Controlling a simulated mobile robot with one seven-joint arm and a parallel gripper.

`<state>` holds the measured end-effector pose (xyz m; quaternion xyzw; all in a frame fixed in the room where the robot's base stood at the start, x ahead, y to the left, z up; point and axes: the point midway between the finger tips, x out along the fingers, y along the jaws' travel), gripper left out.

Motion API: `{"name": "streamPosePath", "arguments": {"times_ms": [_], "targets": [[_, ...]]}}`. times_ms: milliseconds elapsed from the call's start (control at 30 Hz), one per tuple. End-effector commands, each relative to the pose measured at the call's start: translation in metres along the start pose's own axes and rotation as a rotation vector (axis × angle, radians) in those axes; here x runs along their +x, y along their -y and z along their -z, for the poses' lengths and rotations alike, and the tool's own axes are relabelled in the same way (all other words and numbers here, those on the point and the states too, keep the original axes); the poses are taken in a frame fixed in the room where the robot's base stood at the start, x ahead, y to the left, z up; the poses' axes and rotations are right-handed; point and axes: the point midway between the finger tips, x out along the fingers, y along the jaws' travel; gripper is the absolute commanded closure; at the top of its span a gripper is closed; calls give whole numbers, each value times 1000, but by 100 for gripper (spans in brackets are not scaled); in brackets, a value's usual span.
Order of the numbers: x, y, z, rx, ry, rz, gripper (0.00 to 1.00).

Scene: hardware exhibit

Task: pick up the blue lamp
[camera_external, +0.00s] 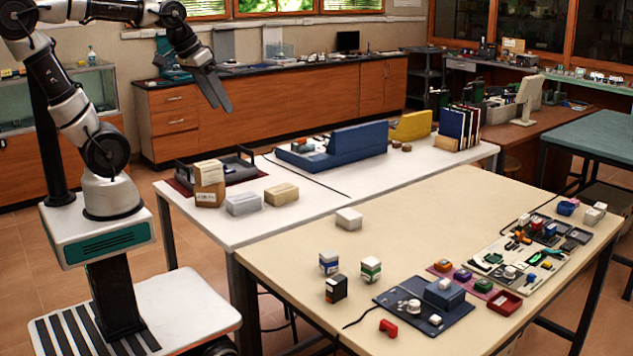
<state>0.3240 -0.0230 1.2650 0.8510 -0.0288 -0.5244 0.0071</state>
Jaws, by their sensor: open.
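No object is clearly recognisable as a blue lamp, and I cannot tell which blue item it is. A small blue piece (462,275) sits among coloured parts on the near table. A blue box (445,293) stands on a dark blue panel (420,318), and a small blue container (567,207) is at the table's right end. A large blue block-shaped unit (345,146) rests on the white table behind. My gripper (220,104) is open and empty, raised at the upper left, far from all of these.
The near cream table (405,226) has a clear middle and back. Small boxes (329,263) stand near its left edge, with a red piece (388,328) at the front. Cartons (209,184) and upright folders (459,128) stand on the white table (330,190).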

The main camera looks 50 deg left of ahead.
Motion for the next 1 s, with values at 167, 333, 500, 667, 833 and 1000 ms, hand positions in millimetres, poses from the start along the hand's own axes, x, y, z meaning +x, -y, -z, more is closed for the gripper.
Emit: {"name": "streamPosePath", "arguments": {"times_ms": [167,333,500,667,833,1000], "targets": [[70,-46,64,36,75,-73,45],[150,-113,78,72,243,-83,45],[230,-180,68,113,377,-47,45],[277,-221,52,142,446,-9,45],[297,-234,43,150,470,9,45],[324,-232,28,149,473,11,45]]}}
